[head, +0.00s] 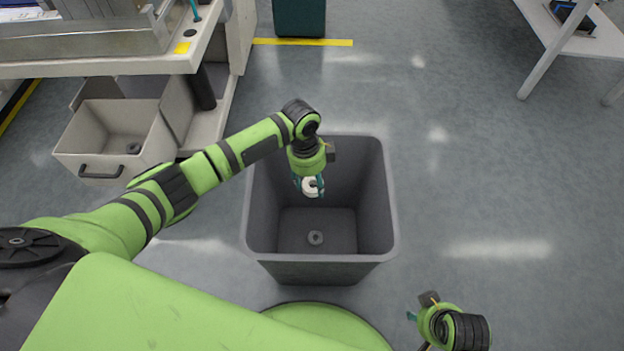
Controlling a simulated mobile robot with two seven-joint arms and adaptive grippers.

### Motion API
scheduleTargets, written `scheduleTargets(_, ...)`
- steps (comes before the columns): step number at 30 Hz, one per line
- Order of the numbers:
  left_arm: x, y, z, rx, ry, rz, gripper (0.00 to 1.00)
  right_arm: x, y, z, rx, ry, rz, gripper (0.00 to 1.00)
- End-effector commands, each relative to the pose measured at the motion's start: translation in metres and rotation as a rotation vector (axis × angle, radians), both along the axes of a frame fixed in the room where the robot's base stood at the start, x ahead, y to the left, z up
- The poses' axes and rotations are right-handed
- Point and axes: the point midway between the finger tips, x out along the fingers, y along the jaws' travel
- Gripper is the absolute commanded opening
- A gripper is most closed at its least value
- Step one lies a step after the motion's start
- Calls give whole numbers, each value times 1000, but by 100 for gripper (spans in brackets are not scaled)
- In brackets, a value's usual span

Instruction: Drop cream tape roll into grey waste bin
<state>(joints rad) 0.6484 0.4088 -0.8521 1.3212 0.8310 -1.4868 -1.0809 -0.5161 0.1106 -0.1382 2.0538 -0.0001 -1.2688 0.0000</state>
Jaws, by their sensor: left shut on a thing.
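The cream tape roll (312,187) is held between the teal fingertips of my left gripper (309,186), which is shut on it. The gripper points down over the opening of the grey waste bin (257,200), towards its back part. The bin is a tall, open, dark grey box on the floor in front of me. My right gripper (412,316) is at the lower right, outside the bin; only a small teal bit of its fingers shows, so its opening cannot be told.
A dark green container (299,18) stands behind. Floor right of the bin is clear.

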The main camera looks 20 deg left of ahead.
Motion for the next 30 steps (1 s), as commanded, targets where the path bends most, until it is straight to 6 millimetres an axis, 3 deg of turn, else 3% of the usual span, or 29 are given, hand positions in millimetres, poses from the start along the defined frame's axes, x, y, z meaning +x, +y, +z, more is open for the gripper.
scheduleTargets(5, 0, 0, 0, 0, 0, 0, 33, 0, 0, 0, 0, 0, 0, 49)
scheduleTargets(6, 0, 0, 0, 0, 0, 0, 66, 0, 0, 0, 0, 0, 0, 49)
scheduleTargets(7, 0, 0, 0, 0, 0, 0, 78, 0, 0, 0, 0, 0, 0, 49)
scheduleTargets(8, 0, 0, 0, 0, 0, 0, 81, 0, 0, 0, 0, 0, 0, 49)
scheduleTargets(20, 1, 0, 4, 0, -1, 0, 81, 0, 0, 0, 0, 0, 1, 49)
scheduleTargets(23, 1, 2, 15, 0, -3, -1, 81, 0, 0, 0, 0, 0, 1, 49)
scheduleTargets(30, 2, 8, 65, 0, -5, 0, 81, 0, 0, 0, 0, -1, 1, 49)
